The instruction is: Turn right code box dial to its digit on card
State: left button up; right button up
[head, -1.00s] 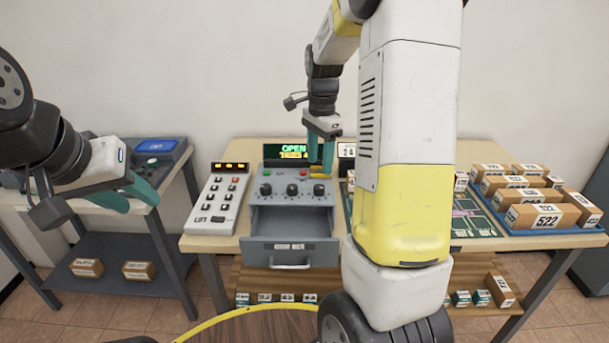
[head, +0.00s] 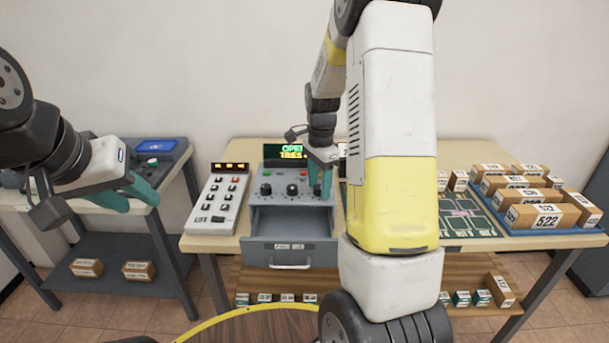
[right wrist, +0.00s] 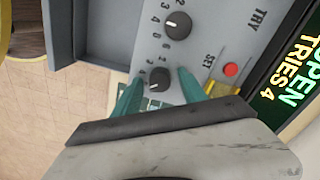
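The grey code box (head: 258,212) stands on the table with its drawer (head: 290,254) pulled out. Its green display (right wrist: 283,92) reads OPEN, TRIES 4. The left dial (head: 265,189) and middle dial (head: 292,189) show in the head view. The right dial (right wrist: 158,78) shows in the right wrist view. My right gripper (right wrist: 160,80) is open, its teal fingers on either side of the right dial with visible gaps. My left gripper (head: 92,200) is open and empty, far to the left. The card is mostly hidden behind my right arm and cannot be read.
A white keypad (head: 216,198) stands left of the code box. A blue tray (head: 545,233) of parcels and a green board (head: 470,222) lie at the right. A grey side table (head: 110,215) stands at the left. The red button (right wrist: 231,69) is close to my right fingers.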

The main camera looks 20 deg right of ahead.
grip_shut()
jog(key=n, duration=0.3)
jog(key=shift+n, duration=2.5)
jog(key=shift+o, duration=0.9)
grip_release()
